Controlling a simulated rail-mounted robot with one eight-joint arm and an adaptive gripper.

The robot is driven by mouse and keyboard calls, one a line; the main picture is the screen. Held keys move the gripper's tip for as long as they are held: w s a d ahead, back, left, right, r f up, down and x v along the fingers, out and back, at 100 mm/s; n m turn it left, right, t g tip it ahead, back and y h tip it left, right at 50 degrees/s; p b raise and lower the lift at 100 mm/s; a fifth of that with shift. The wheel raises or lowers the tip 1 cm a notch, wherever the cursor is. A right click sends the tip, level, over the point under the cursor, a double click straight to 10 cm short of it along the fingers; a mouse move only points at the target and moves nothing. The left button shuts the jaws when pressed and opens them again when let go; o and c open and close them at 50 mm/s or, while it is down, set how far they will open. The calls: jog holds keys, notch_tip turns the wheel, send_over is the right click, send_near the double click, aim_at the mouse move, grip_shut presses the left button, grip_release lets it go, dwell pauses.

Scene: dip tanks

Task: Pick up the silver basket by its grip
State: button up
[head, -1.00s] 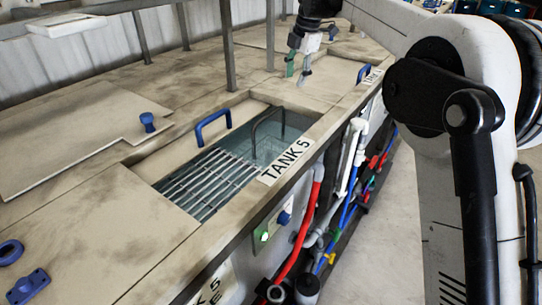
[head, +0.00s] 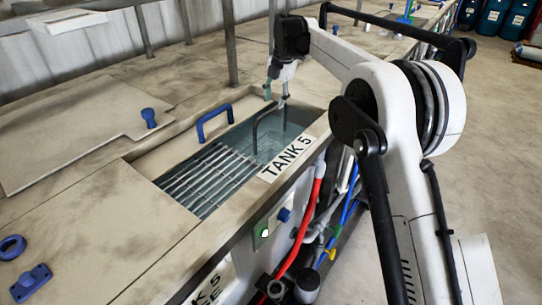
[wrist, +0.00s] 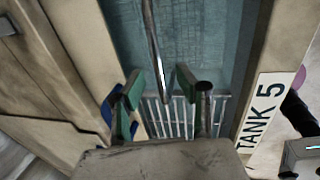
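The silver basket shows in the wrist view as wire mesh (wrist: 200,45) under the water of the tank marked TANK 5. Its grip is a dark metal arch (head: 256,130) rising from the tank in the head view. In the wrist view the grip looks like a rod (wrist: 153,45) running down between my fingers. My gripper (head: 275,96) is open and empty, pointing down over the tank close to the top of the arch. Its green-tipped fingers (wrist: 160,78) lie either side of the rod in the wrist view. I cannot tell the exact height gap.
A grate of silver bars (head: 208,175) covers the near part of the tank. A blue handle (head: 213,120) stands at its left edge. A rail post (head: 229,45) rises behind my gripper. Pipes and hoses (head: 315,215) run along the tank's outer side.

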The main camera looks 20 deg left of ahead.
aim_at(272, 109)
jog(key=shift+w+a+f+p, duration=0.15)
jog(key=shift+a+f, duration=0.1)
jog(key=shift+f, duration=0.65)
jog(key=shift+w+a+f+p, duration=0.1)
jog(key=shift+a+f+p, duration=0.1)
jog(key=shift+f, duration=0.65)
jog(key=shift+w+a+f+p, duration=0.1)
jog(key=shift+a+f, duration=0.15)
jog(key=shift+f, duration=0.65)
grip_shut()
jog(key=shift+r, duration=0.1)
